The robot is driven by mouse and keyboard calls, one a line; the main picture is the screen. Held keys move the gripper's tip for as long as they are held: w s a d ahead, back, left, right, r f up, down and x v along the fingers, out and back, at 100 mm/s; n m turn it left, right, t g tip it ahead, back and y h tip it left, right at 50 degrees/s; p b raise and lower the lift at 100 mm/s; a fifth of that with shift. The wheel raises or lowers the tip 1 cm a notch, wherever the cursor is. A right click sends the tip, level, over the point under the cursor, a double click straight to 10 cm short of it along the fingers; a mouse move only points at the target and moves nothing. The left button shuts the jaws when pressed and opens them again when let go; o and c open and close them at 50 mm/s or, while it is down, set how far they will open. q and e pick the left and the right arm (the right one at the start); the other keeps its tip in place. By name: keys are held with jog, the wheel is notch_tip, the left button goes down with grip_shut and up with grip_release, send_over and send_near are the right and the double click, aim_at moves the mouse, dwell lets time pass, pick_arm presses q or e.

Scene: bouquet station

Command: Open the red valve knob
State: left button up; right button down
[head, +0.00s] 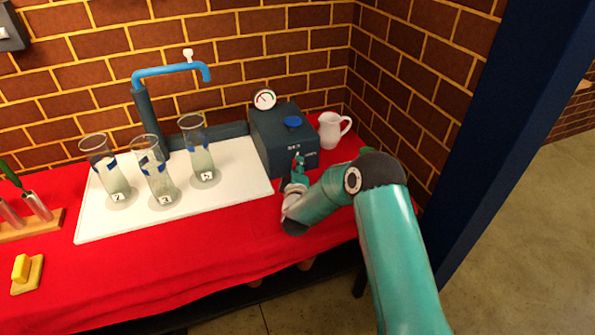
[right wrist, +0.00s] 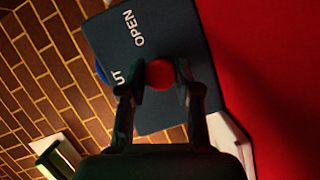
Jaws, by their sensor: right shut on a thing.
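The red valve knob (right wrist: 160,74) is on the front of a dark box (head: 268,132) with white lettering, where OPEN is readable in the right wrist view. In the head view, a small red part of the knob (head: 298,159) shows at the tips of my right gripper (head: 297,168). My right gripper (right wrist: 159,88) is shut on the red knob, one finger on each side. How far the knob is turned cannot be told. My left gripper is out of view.
A blue knob (head: 292,122) and a gauge (head: 264,99) are on top of the box. A white pitcher (head: 330,130) stands to its right. Several glasses with liquid, including one glass (head: 203,160), stand on a white board (head: 235,180) under a blue tap (head: 170,71).

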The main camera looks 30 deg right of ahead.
jog(key=m, duration=0.1)
jog(key=m+y+b, duration=0.2)
jog(key=shift+f+m+g, duration=0.25)
jog(key=shift+m+g, duration=0.05)
jog(key=shift+g, duration=0.1)
jog(key=shift+d+m+y+b, duration=0.1)
jog(key=shift+m+y+b, duration=0.6)
jog(key=shift+m+b, duration=0.3)
jog(key=m+y+b, duration=0.1)
jog(key=m+b, duration=0.1)
jog(key=b, duration=0.1)
jog(key=m+y+b, duration=0.1)
jog(key=b, duration=0.3)
jog(key=shift+s+d+f+m+y, duration=0.1)
jog(key=shift+m+y, duration=0.2)
jog(key=shift+m, duration=0.1)
jog(key=shift+r+m+y+b, duration=0.2)
jog(key=shift+m+y+b, duration=0.15)
jog(key=shift+b, duration=0.65)
jog(key=c, duration=0.8)
grip_release()
jog(key=shift+c, duration=0.2)
jog(key=shift+r, duration=0.15)
